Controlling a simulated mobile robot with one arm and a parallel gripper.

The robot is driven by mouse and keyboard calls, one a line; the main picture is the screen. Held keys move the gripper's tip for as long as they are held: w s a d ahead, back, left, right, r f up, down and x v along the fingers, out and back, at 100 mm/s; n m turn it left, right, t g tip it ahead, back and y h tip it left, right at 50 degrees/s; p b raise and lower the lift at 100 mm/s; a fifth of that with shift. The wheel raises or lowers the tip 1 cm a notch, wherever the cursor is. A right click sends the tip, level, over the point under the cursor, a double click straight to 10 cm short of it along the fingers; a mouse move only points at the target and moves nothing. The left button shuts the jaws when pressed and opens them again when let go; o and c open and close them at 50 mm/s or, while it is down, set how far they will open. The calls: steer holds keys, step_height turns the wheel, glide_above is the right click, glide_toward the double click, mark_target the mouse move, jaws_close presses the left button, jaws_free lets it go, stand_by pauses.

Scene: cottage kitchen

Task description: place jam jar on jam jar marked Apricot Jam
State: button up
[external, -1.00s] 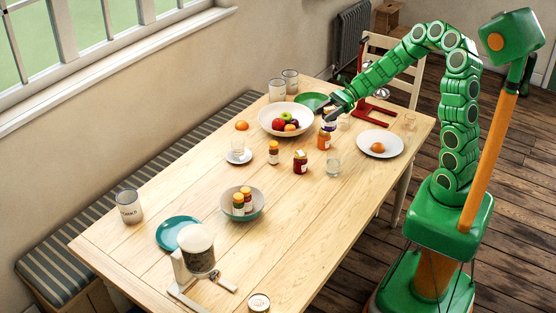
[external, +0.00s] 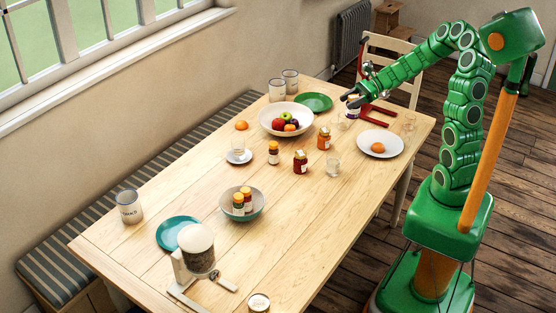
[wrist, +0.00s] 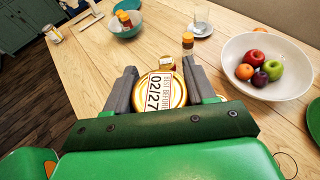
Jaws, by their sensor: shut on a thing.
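My gripper (external: 351,97) is shut on a jam jar (external: 353,107), held upright above the table beyond the orange jam jar. In the wrist view the held jar's gold lid (wrist: 178,90) sits between the two grey fingers and carries a label reading 02/27. The orange jam jar (external: 323,139) stands on the table, left of and nearer than my gripper, apart from it. Its label is too small to read, so I cannot confirm Apricot. A dark red jam jar (external: 300,163) stands nearer the camera.
A fruit bowl (external: 265,125) stands left of my gripper, and a plate (external: 366,152) with an orange item is to the right. A small jar (external: 273,153), a glass (external: 334,167) and a red stand (external: 378,122) are nearby. Another bowl (external: 229,208) holds small jars.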

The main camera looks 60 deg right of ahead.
steer(key=shift+w+d+f, duration=0.3)
steer(key=shift+w+f, duration=1.8)
steer(key=shift+w, duration=0.05)
steer(key=shift+w+d+f, duration=0.25)
steer(key=shift+w+f, duration=1.85)
steer(key=shift+w, duration=0.05)
steer(key=shift+w+d+f, duration=0.3)
steer(key=shift+w+f, duration=1.8)
steer(key=shift+w, duration=0.05)
steer(key=shift+f, duration=0.15)
steer(key=o, duration=1.3)
